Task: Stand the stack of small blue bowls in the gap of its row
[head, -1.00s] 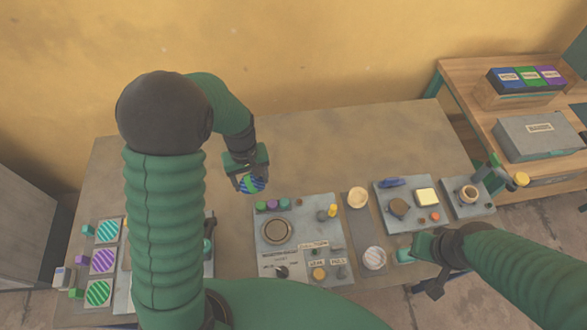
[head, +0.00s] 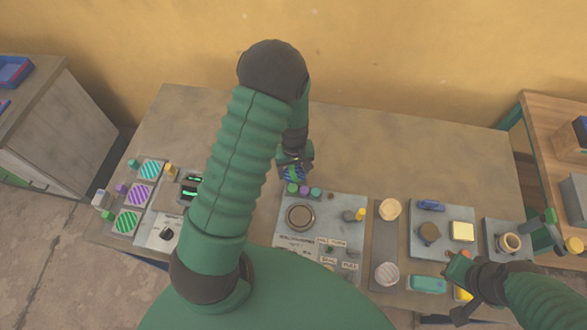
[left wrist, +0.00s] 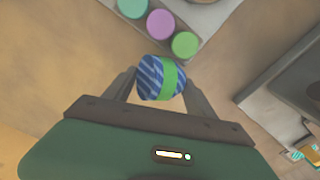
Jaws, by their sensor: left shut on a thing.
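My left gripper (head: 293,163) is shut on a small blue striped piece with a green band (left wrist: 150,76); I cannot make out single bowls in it. The piece also shows under the gripper in the head view (head: 293,173). It is just behind a short row of round pieces: green (head: 292,188), purple (head: 304,190) and teal (head: 316,192). In the left wrist view the green piece (left wrist: 184,45) is closest to the held one, with table between them. My right gripper (head: 462,285) is at the front right; its jaw opening is unclear.
A grey press panel (head: 345,220) with a round plate (head: 300,217) lies in front of the row. Another panel (head: 425,212) stands right. Striped tiles (head: 143,194) lie at far left, partly beside my arm. The table behind is clear (head: 400,150).

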